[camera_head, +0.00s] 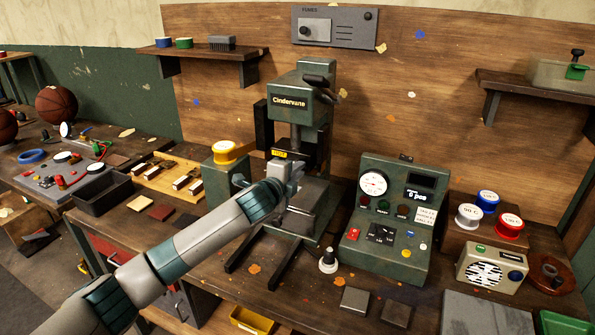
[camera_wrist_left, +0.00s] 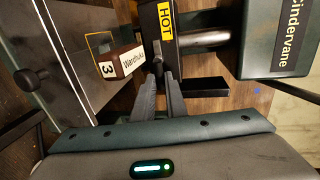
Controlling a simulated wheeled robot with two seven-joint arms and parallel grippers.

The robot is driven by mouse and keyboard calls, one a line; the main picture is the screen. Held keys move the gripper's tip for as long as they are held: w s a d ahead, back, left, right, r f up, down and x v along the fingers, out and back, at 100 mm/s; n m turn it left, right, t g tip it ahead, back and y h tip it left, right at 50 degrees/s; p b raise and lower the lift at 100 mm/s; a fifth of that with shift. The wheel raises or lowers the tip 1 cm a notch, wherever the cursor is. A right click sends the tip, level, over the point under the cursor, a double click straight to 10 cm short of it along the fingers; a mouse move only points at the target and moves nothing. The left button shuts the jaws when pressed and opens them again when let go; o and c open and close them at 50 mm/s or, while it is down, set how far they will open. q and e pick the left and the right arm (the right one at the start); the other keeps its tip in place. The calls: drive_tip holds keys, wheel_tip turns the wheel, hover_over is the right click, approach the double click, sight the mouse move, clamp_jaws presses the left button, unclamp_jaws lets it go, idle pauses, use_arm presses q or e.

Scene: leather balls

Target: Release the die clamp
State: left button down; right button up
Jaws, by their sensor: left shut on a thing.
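The green Cindervane press (camera_head: 300,105) stands on the bench in the head view. My left gripper (camera_head: 290,182) is at the press, just below its yellow HOT label (camera_head: 279,154). In the left wrist view, the fingers (camera_wrist_left: 160,76) are close together, shut on a small dark part beside the black block with the HOT label (camera_wrist_left: 165,22). That part seems to be the die clamp, but the fingers hide most of it. A brown die marked Wardhulme and 3 (camera_wrist_left: 121,62) is beside the fingertips. My right gripper is not in view.
A green control box (camera_head: 390,215) with a gauge stands right of the press. A black tray (camera_head: 101,193) and a wooden rack (camera_head: 168,178) are further left. A white-based knobbed stamp (camera_head: 328,261) stands in front.

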use_arm(q)
drive_tip(key=shift+f, duration=0.1)
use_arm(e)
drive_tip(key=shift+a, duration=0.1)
use_arm(q)
drive_tip(key=c, duration=1.8)
unclamp_jaws()
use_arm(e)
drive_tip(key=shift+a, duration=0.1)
use_arm(q)
drive_tip(key=shift+s+a, duration=0.1)
